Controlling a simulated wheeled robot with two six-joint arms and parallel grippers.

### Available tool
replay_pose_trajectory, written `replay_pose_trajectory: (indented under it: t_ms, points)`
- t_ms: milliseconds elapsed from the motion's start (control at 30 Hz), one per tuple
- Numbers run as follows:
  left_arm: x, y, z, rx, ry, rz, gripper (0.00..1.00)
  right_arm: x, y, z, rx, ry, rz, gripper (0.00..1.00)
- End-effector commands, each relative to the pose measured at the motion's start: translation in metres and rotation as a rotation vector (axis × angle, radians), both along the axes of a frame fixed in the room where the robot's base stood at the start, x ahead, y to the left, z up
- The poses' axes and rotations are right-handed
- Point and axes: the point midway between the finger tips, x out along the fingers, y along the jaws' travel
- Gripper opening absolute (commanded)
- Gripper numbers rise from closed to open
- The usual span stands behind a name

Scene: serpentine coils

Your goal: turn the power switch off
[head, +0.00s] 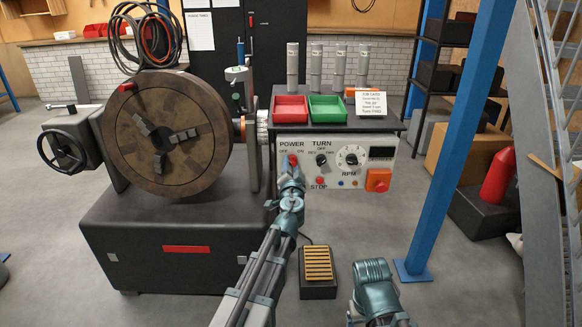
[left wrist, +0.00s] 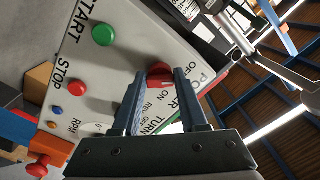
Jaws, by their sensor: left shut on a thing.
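The control panel (head: 335,165) is a light grey face on the lathe-like machine. It has POWER and TURN labels, an RPM dial and several buttons. The red power switch (head: 292,160) sits at its upper left, partly covered by my left gripper (head: 292,166). In the left wrist view the red power switch (left wrist: 159,73) shows between the fingertips of my left gripper (left wrist: 158,82), and the jaws are shut on it. I cannot tell which position the switch points to. My right gripper is not in view; only a link of my right arm shows at the bottom.
A green START button (left wrist: 103,35) and a red STOP button (left wrist: 65,86) lie near the switch. The TURN knob (head: 321,160) is just to its right. A blue post (head: 452,130) stands right of the panel. A foot pedal (head: 318,268) is on the floor below.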

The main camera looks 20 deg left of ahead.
Motion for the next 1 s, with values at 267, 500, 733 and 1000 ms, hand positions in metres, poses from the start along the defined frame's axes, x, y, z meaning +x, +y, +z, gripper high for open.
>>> replay_pose_trajectory:
  t_ms: [267,500,733,1000]
  points:
    - [-0.0018,0.0001,-0.0008,-0.038,-0.010,0.001,0.00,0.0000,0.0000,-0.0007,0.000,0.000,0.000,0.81]
    - [-0.0019,0.0000,-0.0009,-0.040,-0.011,0.001,0.00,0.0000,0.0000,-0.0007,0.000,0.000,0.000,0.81]
    - [-0.0017,0.0000,-0.0008,-0.039,-0.010,0.001,0.62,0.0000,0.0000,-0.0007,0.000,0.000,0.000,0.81]
    - [-0.0008,-0.0001,-0.0005,-0.037,-0.011,0.000,0.72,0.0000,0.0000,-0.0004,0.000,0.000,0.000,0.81]
